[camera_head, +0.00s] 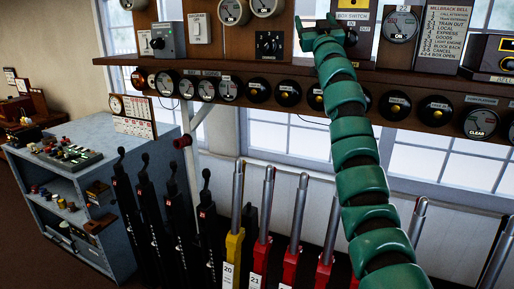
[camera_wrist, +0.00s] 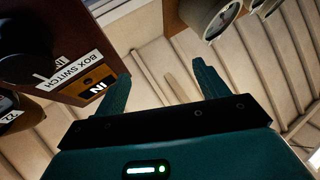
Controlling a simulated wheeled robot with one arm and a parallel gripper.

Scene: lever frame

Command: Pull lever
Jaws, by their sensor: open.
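A row of levers with silver handles stands along the frame: a yellow lever (camera_head: 233,250) marked 20, a red lever (camera_head: 262,252) marked 21, and more red levers (camera_head: 292,255) to its right. Several black levers (camera_head: 147,200) with upright handles stand at the left. My gripper (camera_head: 322,24) is high up at the instrument shelf, far above the lever handles. In the wrist view its two green fingers (camera_wrist: 163,70) are spread apart with nothing between them. My green arm hides part of the lever row and some dials.
A wooden instrument shelf (camera_head: 240,68) with dials runs along the windows. The box switch (camera_wrist: 85,75) is close beside my fingers in the wrist view. A blue-grey cabinet (camera_head: 150,180) stands at the left. Open floor shows at the lower left.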

